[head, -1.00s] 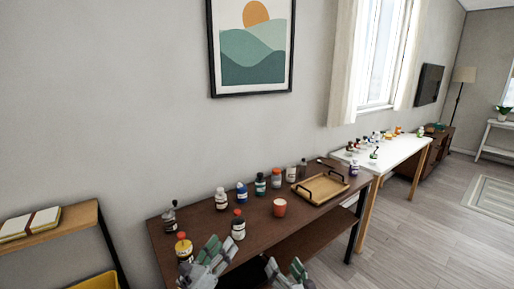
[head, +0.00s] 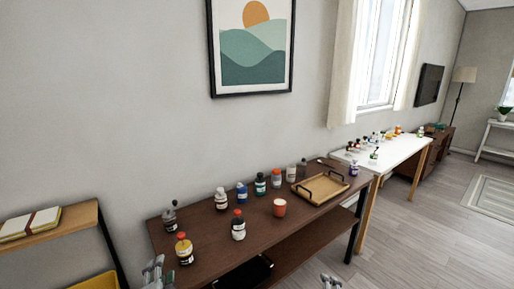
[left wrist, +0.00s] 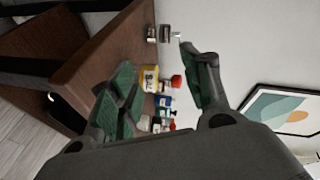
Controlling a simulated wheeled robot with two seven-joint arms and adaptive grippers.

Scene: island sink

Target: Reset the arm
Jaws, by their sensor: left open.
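My left gripper (head: 158,275) shows only at the bottom edge of the head view, in front of the dark brown table. In the left wrist view its fingers (left wrist: 160,70) are spread with nothing held between them. Behind the gap stand the yellow bottle with an orange cap (left wrist: 150,78) and other bottles on the table. My right gripper (head: 330,283) barely shows at the bottom edge of the head view, right of the left one. Most of it is cut off, and its jaws are not clear.
The brown table (head: 250,232) carries several bottles, a red cup (head: 280,207) and a wooden tray (head: 322,188). The yellow bottle (head: 184,250) is nearest my left gripper. A shelf with books (head: 30,224) is at left. A white table (head: 392,157) stands beyond.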

